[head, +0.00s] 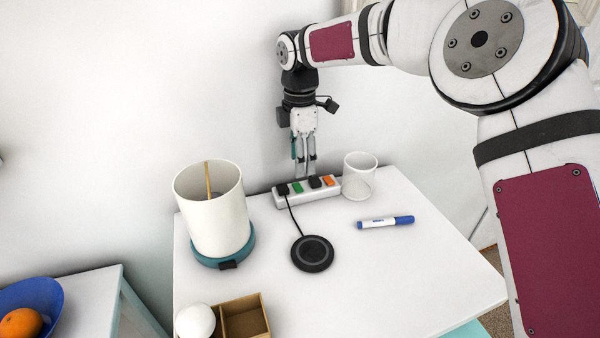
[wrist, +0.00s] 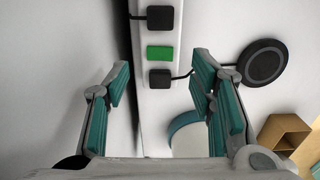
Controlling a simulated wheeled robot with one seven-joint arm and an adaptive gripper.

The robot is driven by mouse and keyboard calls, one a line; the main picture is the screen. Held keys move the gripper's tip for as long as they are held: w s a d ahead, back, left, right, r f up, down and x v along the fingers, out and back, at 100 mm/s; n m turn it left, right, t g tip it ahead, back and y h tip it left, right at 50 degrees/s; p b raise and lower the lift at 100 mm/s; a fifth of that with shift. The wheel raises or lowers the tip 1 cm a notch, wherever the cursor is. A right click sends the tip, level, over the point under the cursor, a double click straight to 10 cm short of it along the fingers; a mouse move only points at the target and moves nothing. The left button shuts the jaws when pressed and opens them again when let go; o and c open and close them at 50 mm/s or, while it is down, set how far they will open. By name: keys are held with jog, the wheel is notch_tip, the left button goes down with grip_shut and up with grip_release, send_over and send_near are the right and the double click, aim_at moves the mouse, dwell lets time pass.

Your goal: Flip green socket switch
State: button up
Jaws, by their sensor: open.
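A white power strip (head: 320,193) lies at the back of the white table against the wall. Its green switch (head: 297,188) sits between two black plugs near the strip's left end. In the wrist view the green switch (wrist: 160,53) shows between the two black plugs, a little beyond the fingertips. My gripper (head: 304,172) hangs pointing down above the strip, near its middle. In the wrist view my gripper (wrist: 162,75) is open and empty, its teal-padded fingers wide apart on either side of the strip. The fingers do not visibly touch the switch.
A white canister on a teal base (head: 214,212) stands left of the strip. A black round charging pad (head: 312,254), a blue marker (head: 385,222) and a wooden box (head: 243,318) lie in front. The table's right front is clear.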

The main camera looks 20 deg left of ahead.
notch_tip(320, 180, up, 6)
dwell(0.6)
jog(key=s+d+r+m+t+p, duration=0.1)
jog(key=s+d+r+m, duration=0.3)
jog(key=d, duration=0.4)
jog(key=s+d+r+m+t+h, duration=0.1)
jog(key=s+d+r+m, duration=0.35)
jog(key=d, duration=0.35)
jog(key=s+d+r+m+p, duration=0.1)
jog(key=s+d+r+m, duration=0.35)
jog(key=d, duration=0.35)
jog(key=s+d+f+m+t, duration=0.1)
jog(key=s+d+f+m, duration=0.1)
jog(key=s+d+m, duration=0.4)
jog(key=s+d+f+m+t+y, duration=0.1)
jog(key=s+d+f+m, duration=0.2)
jog(key=s, duration=1.1)
jog(key=d+m, duration=0.3)
jog(key=d, duration=0.2)
jog(key=shift+d+p, duration=0.15)
jog(key=shift+p, duration=0.2)
jog(key=shift+f, duration=0.1)
